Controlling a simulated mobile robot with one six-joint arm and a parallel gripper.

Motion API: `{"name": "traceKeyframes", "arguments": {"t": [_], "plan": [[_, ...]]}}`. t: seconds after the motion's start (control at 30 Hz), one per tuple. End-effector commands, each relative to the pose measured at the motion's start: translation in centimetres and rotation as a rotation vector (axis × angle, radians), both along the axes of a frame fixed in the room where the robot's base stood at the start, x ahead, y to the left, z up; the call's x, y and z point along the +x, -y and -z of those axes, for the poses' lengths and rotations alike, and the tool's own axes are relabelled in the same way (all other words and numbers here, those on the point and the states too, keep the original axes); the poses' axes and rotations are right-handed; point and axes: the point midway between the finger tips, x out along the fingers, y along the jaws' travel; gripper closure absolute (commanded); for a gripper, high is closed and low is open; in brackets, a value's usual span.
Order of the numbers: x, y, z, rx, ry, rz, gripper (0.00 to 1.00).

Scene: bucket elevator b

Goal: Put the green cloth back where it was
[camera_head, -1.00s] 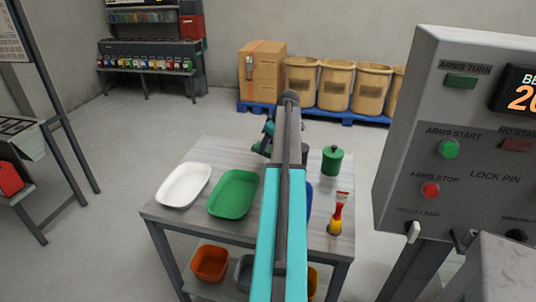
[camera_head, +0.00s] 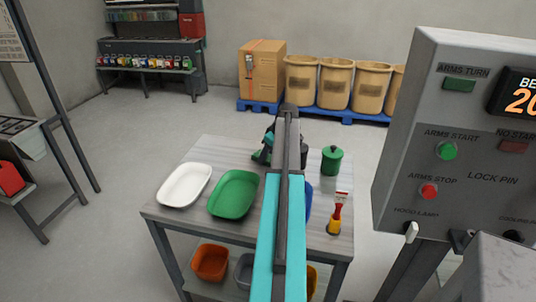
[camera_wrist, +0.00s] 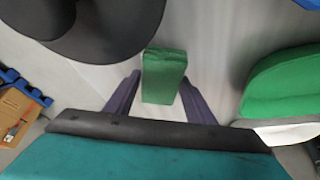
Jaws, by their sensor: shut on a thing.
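The green cloth (camera_wrist: 163,75) is a folded, block-like piece between the two dark fingers of my gripper (camera_wrist: 160,100) in the wrist view. My gripper is shut on it, above the pale table top. The green tray (camera_wrist: 285,85) also shows at right in the wrist view.
A large black rounded thing (camera_wrist: 110,30) is close to the cloth in the wrist view. A control panel (camera_head: 450,140) stands at right.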

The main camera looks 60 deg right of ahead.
Motion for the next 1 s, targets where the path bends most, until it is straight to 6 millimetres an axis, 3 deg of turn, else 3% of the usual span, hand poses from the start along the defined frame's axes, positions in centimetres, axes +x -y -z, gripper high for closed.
{"name": "traceKeyframes", "arguments": {"t": [0.4,0.43,0.53,1.0], "plan": [[0.0,0.02,0.35,-0.001,0.001,0.0,0.72],[0.0,0.03,0.3,-0.001,0.001,0.0,0.47],[0.0,0.03,0.27,-0.001,0.001,0.0,0.32],[-0.11,0.05,-0.22,-0.001,0.001,0.001,0.32]]}}
